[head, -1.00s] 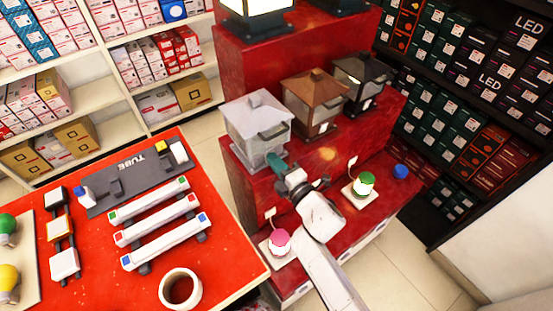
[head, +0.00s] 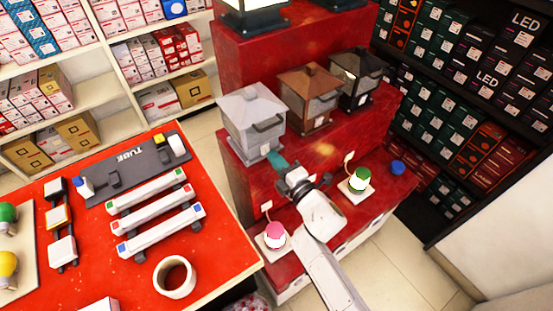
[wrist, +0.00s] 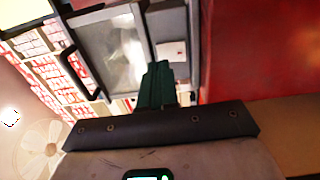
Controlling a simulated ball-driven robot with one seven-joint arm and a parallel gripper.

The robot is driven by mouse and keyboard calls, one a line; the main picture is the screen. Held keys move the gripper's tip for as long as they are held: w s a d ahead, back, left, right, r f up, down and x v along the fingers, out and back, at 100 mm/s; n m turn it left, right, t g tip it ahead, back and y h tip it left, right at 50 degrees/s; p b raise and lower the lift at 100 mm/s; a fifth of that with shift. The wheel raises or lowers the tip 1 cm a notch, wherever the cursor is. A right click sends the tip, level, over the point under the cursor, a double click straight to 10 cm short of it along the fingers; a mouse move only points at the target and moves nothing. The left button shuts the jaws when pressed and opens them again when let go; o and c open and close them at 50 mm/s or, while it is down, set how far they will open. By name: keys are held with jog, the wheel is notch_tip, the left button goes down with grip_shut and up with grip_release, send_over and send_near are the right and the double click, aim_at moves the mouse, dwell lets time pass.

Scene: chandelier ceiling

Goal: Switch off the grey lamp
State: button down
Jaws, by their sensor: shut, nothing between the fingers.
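The grey lamp (head: 246,122) stands upright at the left end of the middle step of a red display stand. It is a lantern with a pale grey roof, pale panes and a dark handle. I cannot tell whether it is lit. My gripper (head: 275,160) is shut and empty at the lamp's lower right side. In the wrist view the green fingers (wrist: 157,75) are together, pointing up close beside the lamp (wrist: 112,48). A small white plate (wrist: 172,52) lies just right of the fingertips. I cannot tell whether the fingers touch anything.
A brown lamp (head: 308,98) and a black lamp (head: 357,78) stand right of the grey one. The lower step holds pink (head: 274,233) and green (head: 360,180) buttons on white bases and a blue button (head: 398,167). A red table (head: 225,245) with light bars is at left.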

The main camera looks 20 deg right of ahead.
jog(key=s+d+b, duration=0.1)
jog(key=s+d, duration=0.1)
jog(key=s, duration=0.9)
jog(key=shift+r, duration=0.15)
jog(key=s+d+f+m+g+h, duration=0.6)
jog(key=s+d+m+g+h, duration=0.15)
jog(key=d+m, duration=0.45)
jog(key=s+a+f+m+g+y, duration=0.1)
jog(key=s+m+g, duration=0.3)
jog(key=s, duration=0.5)
jog(key=s+a+f+m+g+y, duration=0.1)
jog(key=s+a+m+g+y, duration=0.2)
jog(key=s, duration=0.7)
jog(key=shift+a+f+m+g, duration=0.2)
jog(key=shift+a+m+g, duration=0.6)
jog(key=shift+g, duration=0.35)
jog(key=c, duration=1.8)
grip_release()
